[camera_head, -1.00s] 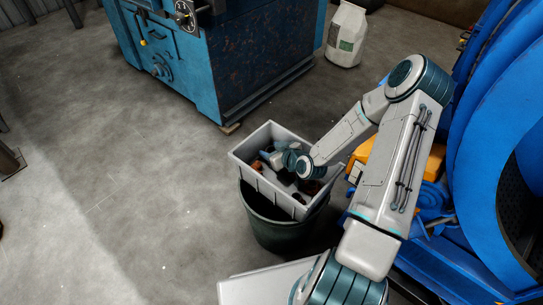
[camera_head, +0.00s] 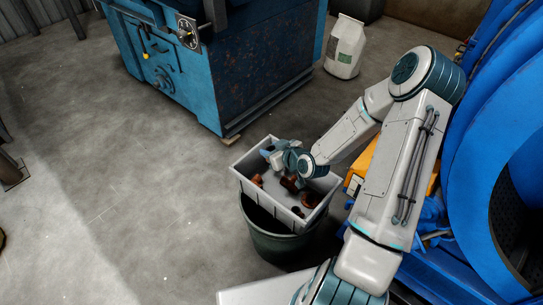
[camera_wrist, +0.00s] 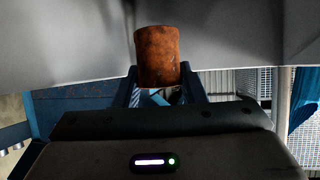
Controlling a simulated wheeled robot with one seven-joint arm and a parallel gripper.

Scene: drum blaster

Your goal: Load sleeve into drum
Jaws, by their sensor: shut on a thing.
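A rusty brown cylindrical sleeve (camera_wrist: 157,55) sits between the fingers of my gripper (camera_wrist: 160,88) in the wrist view, and the gripper is shut on it. In the head view my gripper (camera_head: 272,153) is over the back part of a grey bin (camera_head: 268,206). I cannot single out the held sleeve there. Several rusty parts lie in the bin, one of them a brown piece (camera_head: 310,200) near its right side. The blue drum (camera_head: 475,165) stands at the right with a dark opening (camera_head: 522,215) partly cut off by the picture's edge.
The bin rests on top of a dark green barrel (camera_head: 275,243). A blue machine (camera_head: 220,75) stands behind it, with a white sack (camera_head: 344,47) to its right.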

